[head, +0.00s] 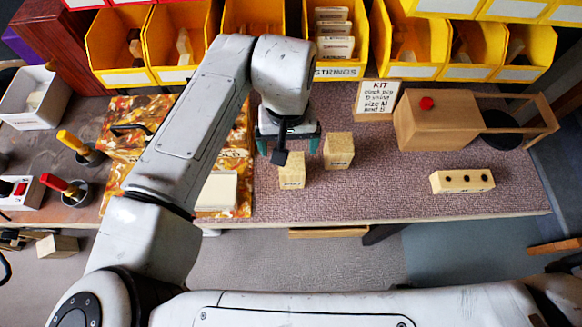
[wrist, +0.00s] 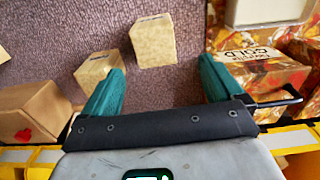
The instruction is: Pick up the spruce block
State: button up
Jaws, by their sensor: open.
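Two pale wooden blocks stand on the mauve bench mat. The left block (head: 291,170) has dark lettering on its front; the right block (head: 338,150) also has faint lettering. I cannot read which is the spruce block. My gripper (head: 288,146) has teal fingers and is open and empty, just behind the left block and left of the right one. In the wrist view, the fingers of my gripper (wrist: 163,70) are wide apart with bare mat between them. There, the left block (wrist: 153,40) lies beyond the gap, and the right block (wrist: 97,68) is beside the left-hand finger, partly hidden.
Yellow bins (head: 335,73) line the back. A KIT card (head: 377,99) and a wooden box with a red knob (head: 437,130) stand to the right. A drilled wooden block (head: 462,182) lies front right.

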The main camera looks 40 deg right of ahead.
aim_at(292, 163)
notch_tip(292, 163, down, 3)
jog(key=shift+f, duration=0.15)
jog(key=shift+s+d+f+p, duration=0.1)
jog(key=shift+s+f+p, duration=0.15)
jog(key=shift+f, duration=1.15)
jog(key=shift+s+f+p, duration=0.15)
jog(key=shift+s+f, duration=0.05)
jog(key=shift+f, duration=1.15)
jog(key=shift+c, duration=0.4)
jog(key=c, duration=1)
